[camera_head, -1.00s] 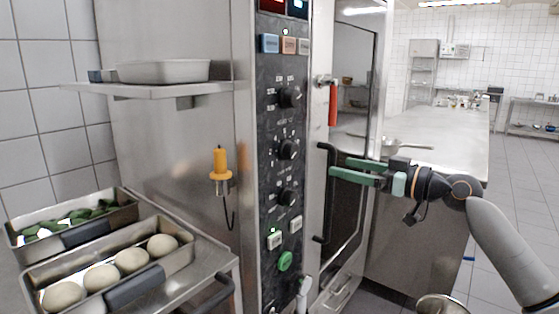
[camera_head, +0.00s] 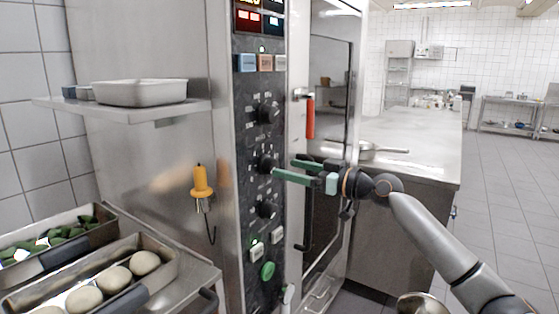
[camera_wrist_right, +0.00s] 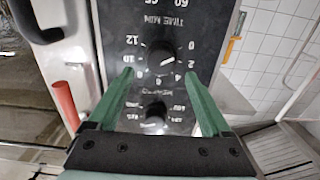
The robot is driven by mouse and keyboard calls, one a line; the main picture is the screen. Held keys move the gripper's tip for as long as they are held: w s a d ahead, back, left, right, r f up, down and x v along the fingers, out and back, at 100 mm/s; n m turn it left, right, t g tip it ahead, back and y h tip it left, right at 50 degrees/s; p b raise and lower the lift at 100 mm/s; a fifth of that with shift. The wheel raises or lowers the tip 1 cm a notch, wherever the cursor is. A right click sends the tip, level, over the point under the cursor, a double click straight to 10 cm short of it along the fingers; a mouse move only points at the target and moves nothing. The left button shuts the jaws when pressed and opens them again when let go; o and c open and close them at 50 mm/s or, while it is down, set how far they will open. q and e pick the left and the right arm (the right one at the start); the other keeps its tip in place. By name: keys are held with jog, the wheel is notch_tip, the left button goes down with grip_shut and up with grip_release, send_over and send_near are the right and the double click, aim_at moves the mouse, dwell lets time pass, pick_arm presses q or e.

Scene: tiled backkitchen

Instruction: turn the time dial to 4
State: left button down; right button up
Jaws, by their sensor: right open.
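The black control panel of the oven has three round knobs in a column. I take the middle knob (camera_head: 267,163) for the time dial; in the right wrist view the dial (camera_wrist_right: 160,57) has a scale up to 12 and a "TIME MIN" label near it. Its pointer is too small to read surely. My right gripper (camera_head: 284,168) has green fingers and is open and empty, close in front of this dial. In the right wrist view the fingertips (camera_wrist_right: 160,74) stand to either side of it; I cannot tell whether they touch. My left gripper is not in view.
The upper knob (camera_head: 268,113) and lower knob (camera_head: 266,209) sit close by. The oven's red handle (camera_head: 310,118) is to the right. A yellow probe (camera_head: 202,182) hangs left. Trays with dough balls (camera_head: 146,262) stand lower left. A steel counter (camera_head: 425,150) is behind my arm.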

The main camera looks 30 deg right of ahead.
aim_at(275, 165)
jog(key=shift+p+x, duration=0.45)
jog(key=shift+x, duration=1.45)
jog(key=shift+a, duration=0.1)
grip_shut()
